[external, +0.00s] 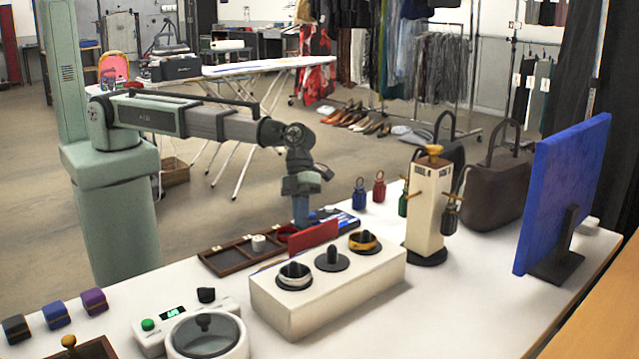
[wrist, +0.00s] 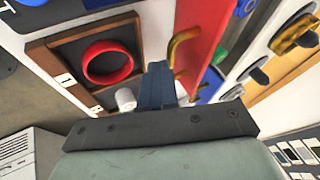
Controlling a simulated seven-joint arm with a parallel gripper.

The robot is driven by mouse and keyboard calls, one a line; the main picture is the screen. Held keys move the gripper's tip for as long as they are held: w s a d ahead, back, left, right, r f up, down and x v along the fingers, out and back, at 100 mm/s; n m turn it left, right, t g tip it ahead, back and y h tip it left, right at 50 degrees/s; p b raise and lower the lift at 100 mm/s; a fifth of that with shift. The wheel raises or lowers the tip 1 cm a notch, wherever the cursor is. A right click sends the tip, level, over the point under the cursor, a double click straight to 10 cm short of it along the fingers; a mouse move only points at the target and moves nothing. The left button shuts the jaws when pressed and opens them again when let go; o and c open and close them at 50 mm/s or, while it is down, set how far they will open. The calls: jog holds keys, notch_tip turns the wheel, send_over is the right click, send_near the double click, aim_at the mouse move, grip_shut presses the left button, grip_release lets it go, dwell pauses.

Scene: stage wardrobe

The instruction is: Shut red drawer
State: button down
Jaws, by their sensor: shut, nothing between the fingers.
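The red drawer's front panel (external: 313,246) stands upright behind the white box with pegs (external: 330,292). In the wrist view the red panel (wrist: 200,35) has a brass handle (wrist: 183,45) on its side facing my gripper. A gap with small blue and green things shows between the panel and the white box, so the drawer looks pulled out. My gripper (external: 300,220) points down on the panel's handle side, fingers shut and empty. In the wrist view its fingertips (wrist: 158,75) are close to the handle; whether they touch is unclear.
A wooden compartment tray (external: 222,262) lies beside my gripper, holding a red ring (wrist: 107,62) and a white cylinder (wrist: 125,99). A cream post (external: 427,215) with hanging bottles and a blue screen (external: 562,190) stand to the right. A timer box (external: 165,325) is at front left.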

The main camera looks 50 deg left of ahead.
aim_at(323, 229)
jog(key=d, duration=0.8)
jog(key=shift+w+d, duration=0.1)
jog(key=shift+d, duration=0.1)
jog(key=a, duration=0.2)
jog(key=a+r, duration=0.1)
jog(key=a, duration=0.1)
jog(key=shift+a, duration=0.25)
jog(key=v, duration=1)
jog(key=shift+a+f, duration=0.1)
